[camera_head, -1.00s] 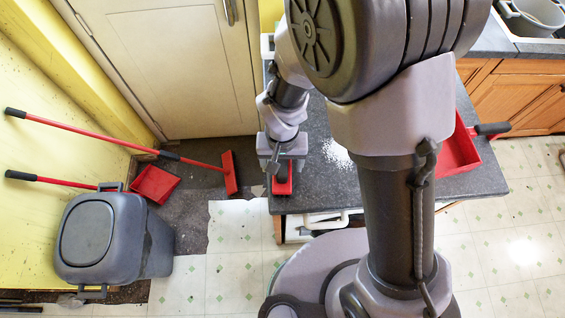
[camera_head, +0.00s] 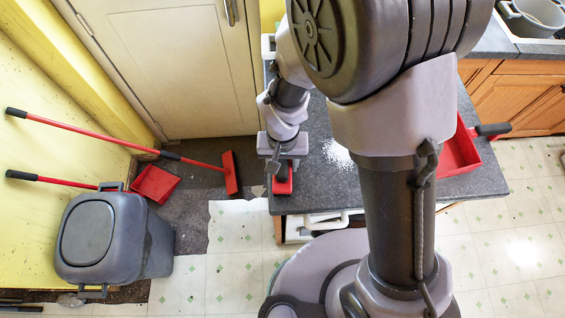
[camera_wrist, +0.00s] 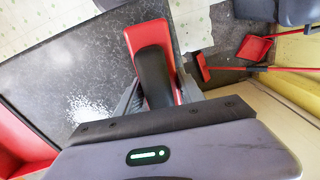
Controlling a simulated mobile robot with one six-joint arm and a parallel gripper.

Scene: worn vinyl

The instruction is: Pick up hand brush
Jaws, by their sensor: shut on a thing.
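The hand brush (camera_head: 283,187) has a red body and a dark handle. It is at the left end of the dark speckled counter, under my gripper (camera_head: 281,165). In the wrist view the brush's red part (camera_wrist: 150,36) and black handle (camera_wrist: 154,76) lie between the two fingers of my gripper (camera_wrist: 157,98). The gripper is shut on the brush. The bristles are hidden beneath it. I cannot tell whether the brush touches the counter.
A red dustpan (camera_head: 459,152) with a dark handle lies at the counter's right. White grains (camera_head: 337,153) are spilled mid-counter. A grey bin (camera_head: 112,238), a long-handled red broom (camera_head: 231,173) and a red floor dustpan (camera_head: 155,184) stand at left. My arm hides part of the counter.

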